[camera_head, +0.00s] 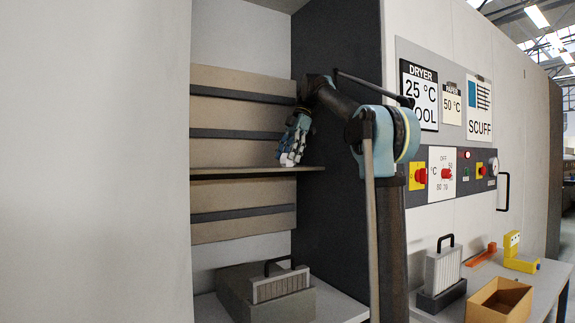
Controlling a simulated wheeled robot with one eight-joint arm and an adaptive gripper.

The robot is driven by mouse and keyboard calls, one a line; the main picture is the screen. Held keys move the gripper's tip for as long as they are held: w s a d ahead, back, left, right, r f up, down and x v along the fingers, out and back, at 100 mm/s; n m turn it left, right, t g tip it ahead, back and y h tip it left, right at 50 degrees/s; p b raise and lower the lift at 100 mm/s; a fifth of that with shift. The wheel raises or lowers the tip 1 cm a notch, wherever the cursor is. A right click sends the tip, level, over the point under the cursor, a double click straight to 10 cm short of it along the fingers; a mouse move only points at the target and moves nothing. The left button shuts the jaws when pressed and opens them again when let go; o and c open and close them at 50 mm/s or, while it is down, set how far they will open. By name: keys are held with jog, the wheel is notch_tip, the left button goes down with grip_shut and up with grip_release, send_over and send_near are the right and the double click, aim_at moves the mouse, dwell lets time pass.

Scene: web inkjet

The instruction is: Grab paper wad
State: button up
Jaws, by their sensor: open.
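My gripper (289,156) hangs at the end of my arm inside the open bay of the machine. It points down, with its pale fingertips just above or at the thin shelf (235,171) near its right end. The gripper is open. I cannot make out a paper wad in this view; the fingers hide part of the shelf's right end. I cannot tell whether the fingertips touch the shelf.
Slatted brown panels (240,110) back the bay, and a dark side wall (335,215) bounds it on the right. Below sits a grey box with a handled filter (280,286). At right, a bench holds another handled filter (442,270), an open brown box (500,300) and a yellow tool (518,262).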

jog(key=shift+s+a+f, duration=0.1)
jog(key=shift+f, duration=0.15)
jog(key=c, duration=1)
jog(key=shift+o, duration=0.2)
jog(key=shift+r, duration=0.1)
